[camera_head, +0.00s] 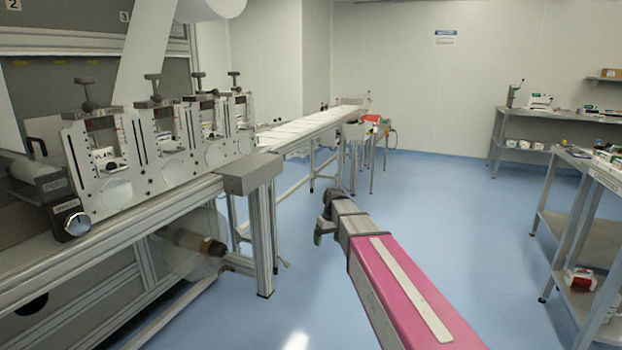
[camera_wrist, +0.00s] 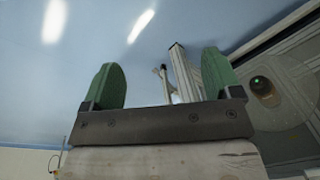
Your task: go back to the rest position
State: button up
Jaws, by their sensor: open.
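My gripper (camera_wrist: 162,82) shows in the wrist view with its two green fingers spread wide apart and nothing between them. Behind the gap lie the blue floor and a metal post (camera_wrist: 186,72) of the machine, beyond the fingers. In the head view my pink arm reaches forward from the lower right, and my gripper (camera_head: 318,236) hangs at its far end over open floor. There the gripper is small and partly hidden by the wrist. It is apart from the machine to its left.
The converting machine (camera_head: 262,172) with several clamp stations fills the left. A long conveyor (camera_head: 300,128) runs to the back. Metal shelving (camera_head: 578,222) stands at the right, and a bench (camera_head: 560,115) at the back right. The blue floor (camera_head: 455,200) between them is clear.

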jog(key=s+d+f+m, duration=0.2)
jog(key=s+d+f, duration=0.1)
jog(key=s, duration=0.4)
jog(key=s+d+f+m+h, duration=0.1)
jog(key=s+d+f, duration=0.3)
jog(key=s, duration=0.4)
jog(key=s+d+f+m, duration=0.2)
jog(key=s+d+f, duration=0.2)
jog(key=s, duration=0.4)
jog(key=shift+s+d+f+m, duration=0.2)
jog(key=shift+d+m, duration=0.1)
jog(key=shift+d, duration=0.5)
